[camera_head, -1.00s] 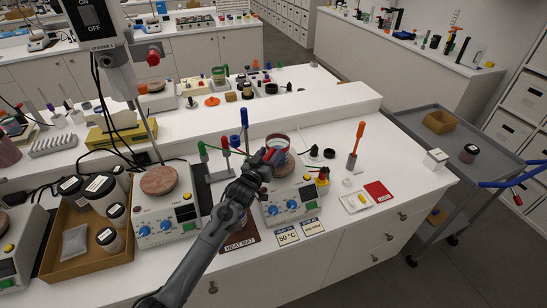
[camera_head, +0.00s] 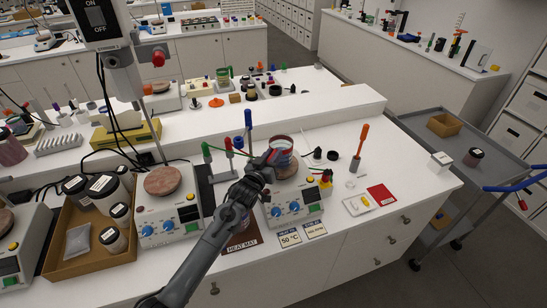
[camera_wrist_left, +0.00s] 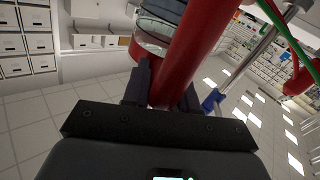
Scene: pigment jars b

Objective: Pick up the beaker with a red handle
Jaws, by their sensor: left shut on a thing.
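The beaker (camera_head: 282,146) is a clear glass vessel with a red band and a red handle, over or on the round top of the right hotplate (camera_head: 290,207). I cannot tell whether it touches that top. My left gripper (camera_head: 266,161) is shut on the red handle at the beaker's near left side. In the left wrist view, the thick red handle (camera_wrist_left: 196,48) runs between the fingers of the gripper (camera_wrist_left: 163,92), with the beaker's glass (camera_wrist_left: 154,32) just beyond. The gripper hides part of the handle. My right gripper is out of view.
A rack with green, red and blue-topped rods (camera_head: 228,154) stands close left of the beaker. A yellow bottle (camera_head: 326,182) and an orange-handled tool (camera_head: 360,146) are to the right. A second hotplate (camera_head: 167,221) and a cardboard tray of jars (camera_head: 85,262) are left.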

